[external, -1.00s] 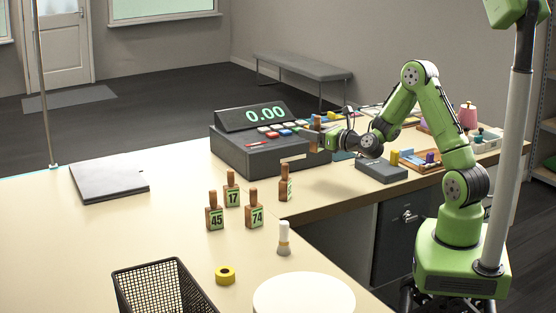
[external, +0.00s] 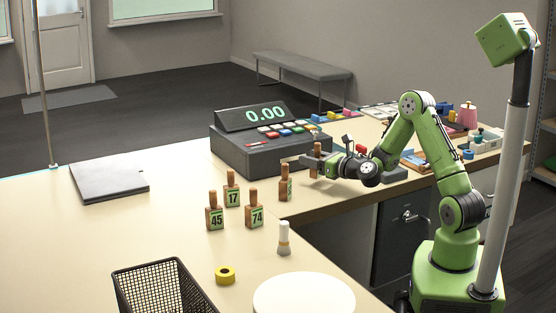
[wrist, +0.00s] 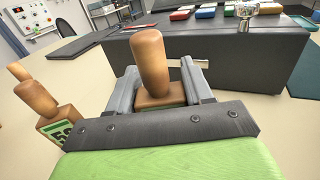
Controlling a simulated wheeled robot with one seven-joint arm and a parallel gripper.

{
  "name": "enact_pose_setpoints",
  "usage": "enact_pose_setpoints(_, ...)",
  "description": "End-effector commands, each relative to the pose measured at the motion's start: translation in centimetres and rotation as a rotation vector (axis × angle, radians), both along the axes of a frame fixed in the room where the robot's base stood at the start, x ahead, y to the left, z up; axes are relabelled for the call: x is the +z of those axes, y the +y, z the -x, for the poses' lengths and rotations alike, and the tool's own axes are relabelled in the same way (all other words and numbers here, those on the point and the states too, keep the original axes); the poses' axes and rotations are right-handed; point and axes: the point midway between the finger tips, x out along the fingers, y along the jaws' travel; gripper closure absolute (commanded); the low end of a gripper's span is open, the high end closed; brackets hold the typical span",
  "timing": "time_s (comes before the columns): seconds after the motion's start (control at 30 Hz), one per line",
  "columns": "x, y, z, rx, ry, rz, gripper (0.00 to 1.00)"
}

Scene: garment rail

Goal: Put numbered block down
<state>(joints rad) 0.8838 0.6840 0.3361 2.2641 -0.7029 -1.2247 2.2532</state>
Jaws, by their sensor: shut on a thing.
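My gripper (external: 308,163) is shut on a numbered block with a wooden handle (wrist: 152,62). In the wrist view the block's square body sits between the two grey fingers and its handle points up. In the external view the held block (external: 317,149) is upright in front of the cash register, low over the counter. Whether its base touches the counter is hidden, and so is its number. Another block (external: 285,183) stands just left of my gripper; it also shows at the wrist view's left edge (wrist: 42,103). Blocks 45 (external: 215,212), 17 (external: 232,190) and 74 (external: 256,209) stand farther left.
The cash register (external: 270,150) stands right behind my gripper. A white-topped brush-like item (external: 284,239), yellow tape roll (external: 225,275), round white disc (external: 303,297) and black wire basket (external: 155,290) are nearer the front. The counter's left part is clear around a grey folder (external: 108,179).

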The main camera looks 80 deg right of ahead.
Motion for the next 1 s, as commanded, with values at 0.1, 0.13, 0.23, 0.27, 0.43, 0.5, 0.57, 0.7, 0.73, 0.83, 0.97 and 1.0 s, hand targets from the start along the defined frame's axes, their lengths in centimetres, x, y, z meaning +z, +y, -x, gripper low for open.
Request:
enact_pose_setpoints(0.1, -2.5, 0.0, 0.0, 0.000, 0.001, -0.001, 0.80)
enact_pose_setpoints(0.13, -2.7, 0.0, 0.0, 0.000, 0.001, -0.001, 0.80)
enact_pose_setpoints(0.23, -2.5, 0.0, 0.0, 0.000, 0.001, 0.000, 0.80)
enact_pose_setpoints(0.27, -2.4, 0.0, 0.0, 0.000, 0.001, 0.000, 0.80)
enact_pose_setpoints(0.43, -2.5, 0.0, 0.0, 0.000, 0.001, -0.001, 0.80)
enact_pose_setpoints(0.5, -2.7, 0.0, 0.0, 0.000, 0.001, -0.001, 0.48)
enact_pose_setpoints(0.57, -2.6, 0.0, 0.0, 0.000, 0.001, -0.001, 0.39)
enact_pose_setpoints(0.7, -2.6, 0.0, 0.0, 0.000, 0.001, 0.000, 0.24)
enact_pose_setpoints(0.73, -2.6, 0.0, 0.0, 0.000, 0.001, 0.000, 0.24)
enact_pose_setpoints(0.83, -2.6, 0.0, 0.0, 0.000, 0.001, 0.000, 0.24)
enact_pose_setpoints(0.97, -2.3, 0.0, 0.0, 0.000, 0.000, 0.000, 0.24)
enact_pose_setpoints(1.0, -2.2, 0.0, 0.2, 0.000, 0.000, 0.000, 0.24)
